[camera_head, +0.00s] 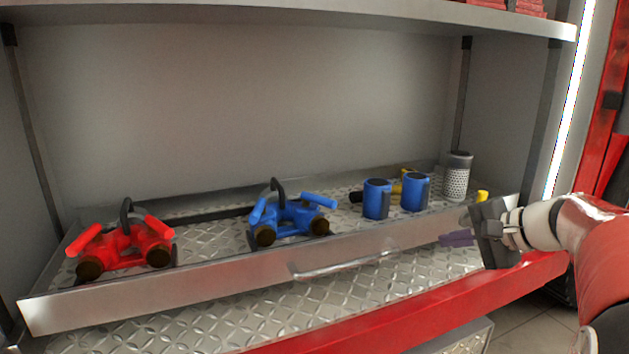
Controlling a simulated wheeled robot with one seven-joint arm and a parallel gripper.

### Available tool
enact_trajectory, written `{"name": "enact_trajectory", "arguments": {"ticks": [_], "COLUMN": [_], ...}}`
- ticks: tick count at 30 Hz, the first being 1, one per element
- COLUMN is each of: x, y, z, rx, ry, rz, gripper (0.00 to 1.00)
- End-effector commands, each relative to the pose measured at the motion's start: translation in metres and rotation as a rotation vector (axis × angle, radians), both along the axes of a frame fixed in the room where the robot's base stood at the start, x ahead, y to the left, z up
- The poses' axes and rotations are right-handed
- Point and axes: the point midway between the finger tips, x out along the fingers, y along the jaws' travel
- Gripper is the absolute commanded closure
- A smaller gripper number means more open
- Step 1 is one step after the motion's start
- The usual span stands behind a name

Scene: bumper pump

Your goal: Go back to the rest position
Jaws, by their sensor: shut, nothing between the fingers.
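My gripper (457,239) is at the right of the view, in front of the right end of the drawer tray (170,290). Its purple fingers are together and point left, with nothing between them. My arm comes in from the right edge. A red pump-like fitting (125,245) sits at the left in the tray. A similar blue fitting (288,220) sits near the middle. The gripper appears apart from these things. Whether it touches the tray front cannot be told.
Two blue cylinders (376,199) with dark handles, a yellow-and-black item (398,187) and a perforated grey cylinder (457,177) stand at the tray's right. The tray has a front bar handle (345,266). A shelf (300,14) overhangs above. A red edge (400,320) runs below.

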Motion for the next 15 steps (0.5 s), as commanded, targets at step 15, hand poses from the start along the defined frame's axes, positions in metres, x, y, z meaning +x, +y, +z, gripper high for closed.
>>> {"name": "enact_trajectory", "arguments": {"ticks": [15], "x": [-0.215], "y": [0.133], "z": [-0.037], "rx": [-1.032], "ry": [0.029], "rz": [0.586], "gripper": [1.00]}}
